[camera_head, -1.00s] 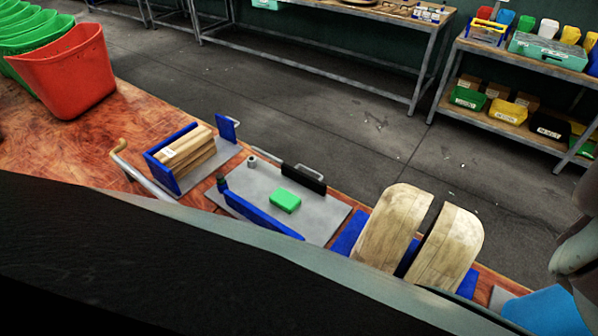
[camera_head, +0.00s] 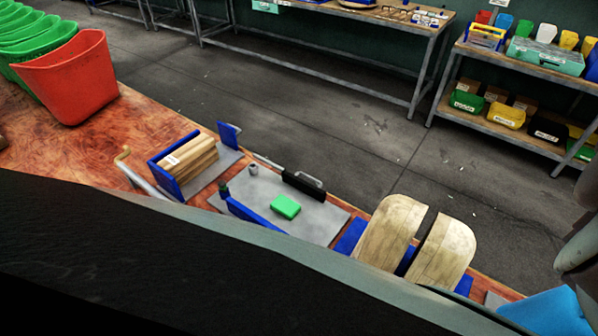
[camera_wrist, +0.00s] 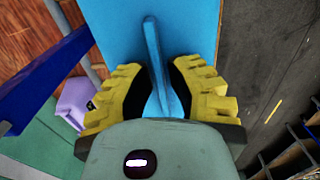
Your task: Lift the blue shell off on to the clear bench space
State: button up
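The light blue shell (camera_head: 548,312) shows only in part at the lower right corner of the head view, beside the wooden halves. In the wrist view the shell (camera_wrist: 105,20) is a flat light blue panel with an upright fin (camera_wrist: 152,50) in its middle. My gripper (camera_wrist: 160,72) has yellow fingers with dark pads. They stand on either side of the fin, and a gap shows between the fingertips and the fin. The fin's lower end is hidden by my gripper's body. In the head view my fingers are out of sight.
Wooden halves (camera_head: 389,235) stand left of the shell. A grey plate (camera_head: 318,222) with a green block (camera_head: 285,207), a wood stack (camera_head: 190,160) and a red bin (camera_head: 70,80) lie farther left. A dark blue bar (camera_wrist: 45,75) and a purple bin (camera_wrist: 76,102) are left of my gripper.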

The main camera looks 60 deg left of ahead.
jog(key=shift+f, duration=0.1)
jog(key=shift+o, duration=0.4)
grip_shut()
